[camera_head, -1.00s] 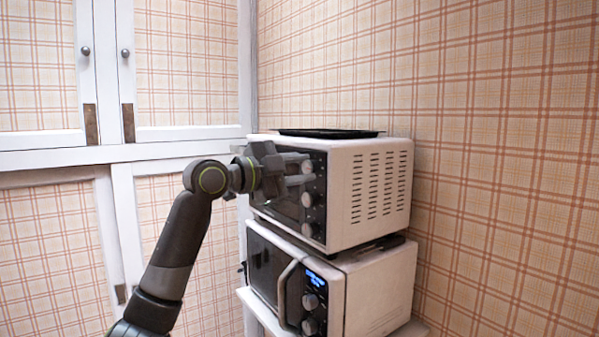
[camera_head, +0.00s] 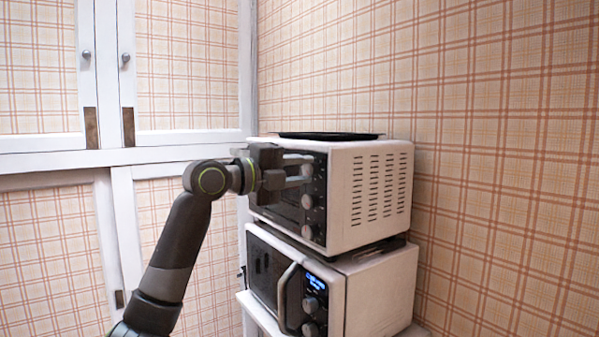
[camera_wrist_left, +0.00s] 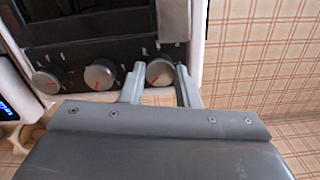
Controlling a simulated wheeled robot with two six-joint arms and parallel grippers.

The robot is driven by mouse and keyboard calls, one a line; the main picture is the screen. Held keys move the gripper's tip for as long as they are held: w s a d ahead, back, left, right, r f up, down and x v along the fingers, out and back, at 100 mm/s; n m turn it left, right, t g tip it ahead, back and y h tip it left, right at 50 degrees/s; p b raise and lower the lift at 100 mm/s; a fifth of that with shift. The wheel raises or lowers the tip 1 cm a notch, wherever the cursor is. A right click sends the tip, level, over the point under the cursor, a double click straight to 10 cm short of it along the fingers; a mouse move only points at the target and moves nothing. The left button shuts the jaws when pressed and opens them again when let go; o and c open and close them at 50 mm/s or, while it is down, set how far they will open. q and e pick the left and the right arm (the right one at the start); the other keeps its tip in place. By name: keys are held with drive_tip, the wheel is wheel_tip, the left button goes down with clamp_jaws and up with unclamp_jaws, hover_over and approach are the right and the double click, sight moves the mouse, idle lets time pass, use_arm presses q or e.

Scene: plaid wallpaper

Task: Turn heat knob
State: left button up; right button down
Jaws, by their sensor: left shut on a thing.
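The white toaster oven (camera_head: 340,233) stands on top of a microwave, with a dark front panel carrying a column of three round silver knobs. My left gripper (camera_head: 306,171) is at the top knob (camera_head: 307,170), its fingers pointing at the panel. In the left wrist view, the fingers (camera_wrist_left: 158,72) sit on either side of this knob (camera_wrist_left: 160,71), which has a red pointer mark, and are shut on it. The middle knob (camera_wrist_left: 99,75) and the bottom knob (camera_wrist_left: 45,80) are free of the gripper. The knob labels are too small to read.
A black tray (camera_head: 330,135) lies on top of the oven. The microwave (camera_head: 375,295) below has a curved handle, a blue display and its own knobs. A plaid wall (camera_head: 500,170) is close on the right, and white-framed cabinet doors (camera_head: 185,70) are at the left.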

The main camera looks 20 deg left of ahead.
idle(0.5)
use_arm(q)
drive_tip(key=o, duration=1)
drive_tip(key=shift+c, duration=0.2)
drive_tip(key=b+v, duration=0.6)
drive_tip(key=v, duration=1.1)
drive_tip(key=shift+b, duration=0.35)
drive_tip(key=shift+s+a+f, duration=0.1)
drive_tip(key=shift+s+a, duration=0.05)
